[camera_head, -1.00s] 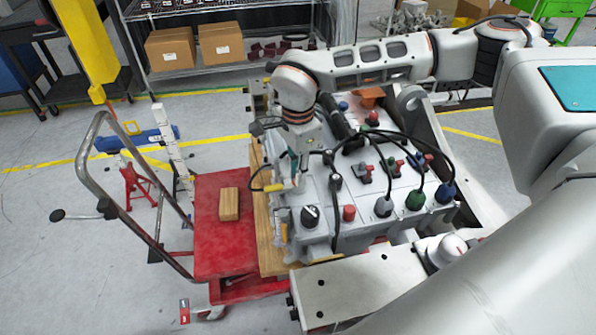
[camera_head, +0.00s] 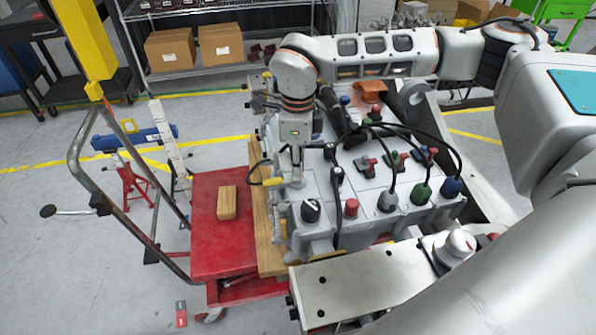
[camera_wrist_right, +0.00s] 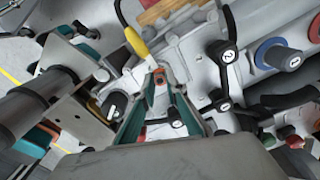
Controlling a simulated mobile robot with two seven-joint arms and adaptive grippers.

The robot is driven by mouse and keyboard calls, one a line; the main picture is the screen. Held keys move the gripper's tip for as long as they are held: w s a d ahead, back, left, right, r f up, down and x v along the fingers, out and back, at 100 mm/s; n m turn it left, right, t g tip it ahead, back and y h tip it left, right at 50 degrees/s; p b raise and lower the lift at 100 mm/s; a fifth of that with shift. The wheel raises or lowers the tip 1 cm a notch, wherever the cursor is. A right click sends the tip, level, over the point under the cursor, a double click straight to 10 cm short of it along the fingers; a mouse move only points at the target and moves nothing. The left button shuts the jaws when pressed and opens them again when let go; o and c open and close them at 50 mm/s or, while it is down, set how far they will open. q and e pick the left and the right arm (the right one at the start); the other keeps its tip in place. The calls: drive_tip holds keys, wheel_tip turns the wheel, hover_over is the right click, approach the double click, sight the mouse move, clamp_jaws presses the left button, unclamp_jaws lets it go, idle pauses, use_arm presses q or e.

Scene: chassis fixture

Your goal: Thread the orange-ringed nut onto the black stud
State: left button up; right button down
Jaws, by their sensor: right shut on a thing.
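My right gripper (camera_head: 296,172) points down over the left part of the light grey chassis fixture (camera_head: 325,240). In the right wrist view its two teal-lined fingers (camera_wrist_right: 160,88) close in towards each other. A small orange-red piece shows between their tips, and I take it for the orange-ringed nut (camera_wrist_right: 160,77). The fingers hide most of it. I cannot tell which dark part is the black stud, or whether the nut touches it. My left gripper is not in view.
Black levers (camera_head: 338,175), cables and coloured plugs, including a green one (camera_head: 418,196), crowd the fixture right of the gripper. A yellow-handled part (camera_head: 273,182) sits close on the left. A red cart (camera_head: 212,253) with a wooden block (camera_head: 227,203) stands further left.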

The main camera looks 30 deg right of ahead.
drive_tip(key=m, duration=0.1)
drive_tip(key=m+b, duration=0.1)
drive_tip(key=m, duration=0.1)
drive_tip(key=f+m, duration=0.1)
drive_tip(key=m, duration=0.1)
drive_tip(key=shift+s, duration=0.25)
drive_tip(key=shift+m+b, duration=0.3)
drive_tip(key=shift+m, duration=0.4)
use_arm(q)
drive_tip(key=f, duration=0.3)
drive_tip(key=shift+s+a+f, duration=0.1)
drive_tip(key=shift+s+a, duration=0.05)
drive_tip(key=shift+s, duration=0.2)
use_arm(e)
drive_tip(key=shift+r, duration=0.1)
drive_tip(key=m+b, duration=0.1)
drive_tip(key=m, duration=0.3)
drive_tip(key=shift+f, duration=0.2)
drive_tip(key=m, duration=0.2)
drive_tip(key=shift+m, duration=0.3)
drive_tip(key=m+b, duration=0.1)
drive_tip(key=m, duration=0.7)
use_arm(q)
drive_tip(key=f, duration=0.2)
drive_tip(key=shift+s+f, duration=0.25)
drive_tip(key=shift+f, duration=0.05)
